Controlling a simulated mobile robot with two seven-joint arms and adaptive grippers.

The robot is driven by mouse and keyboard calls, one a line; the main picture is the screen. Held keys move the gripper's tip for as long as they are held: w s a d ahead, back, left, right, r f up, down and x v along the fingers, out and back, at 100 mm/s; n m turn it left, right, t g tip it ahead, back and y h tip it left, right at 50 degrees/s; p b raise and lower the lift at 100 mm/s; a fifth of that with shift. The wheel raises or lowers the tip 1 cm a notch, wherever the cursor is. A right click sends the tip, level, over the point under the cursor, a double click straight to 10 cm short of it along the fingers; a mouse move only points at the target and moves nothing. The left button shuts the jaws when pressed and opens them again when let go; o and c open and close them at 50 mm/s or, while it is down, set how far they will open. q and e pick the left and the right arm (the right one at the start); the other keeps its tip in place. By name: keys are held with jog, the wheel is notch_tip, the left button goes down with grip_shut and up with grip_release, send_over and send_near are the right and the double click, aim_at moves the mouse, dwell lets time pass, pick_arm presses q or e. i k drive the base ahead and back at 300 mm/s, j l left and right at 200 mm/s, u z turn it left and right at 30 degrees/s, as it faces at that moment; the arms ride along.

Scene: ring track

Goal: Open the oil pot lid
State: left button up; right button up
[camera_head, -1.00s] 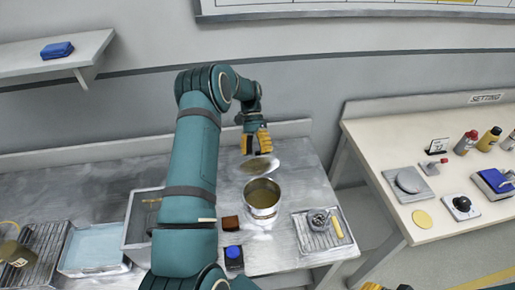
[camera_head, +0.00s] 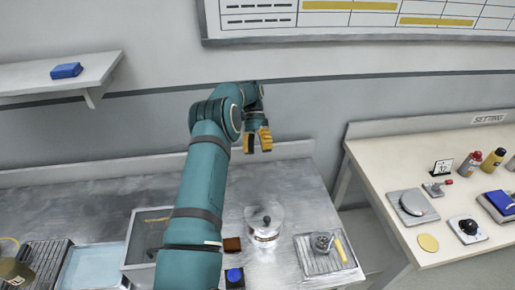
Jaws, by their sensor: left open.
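The metal oil pot (camera_head: 266,238) stands upright on the steel bench, right of the middle of the head view. A pale, shiny lid (camera_head: 255,214) with a dark knob in its middle sits on the pot and hides its inside. My left gripper (camera_head: 258,147), with yellow fingers, is open and empty. It hangs above and behind the pot, apart from the lid. My right gripper is not in view.
A tray with a small metal part (camera_head: 322,241) lies right of the pot. A brown block (camera_head: 232,244) and a blue button (camera_head: 234,275) are left of it. The bench (camera_head: 296,180) behind the pot is clear.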

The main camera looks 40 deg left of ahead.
aim_at(262, 214)
jog(key=k+l, duration=0.75)
jog(key=l, duration=0.2)
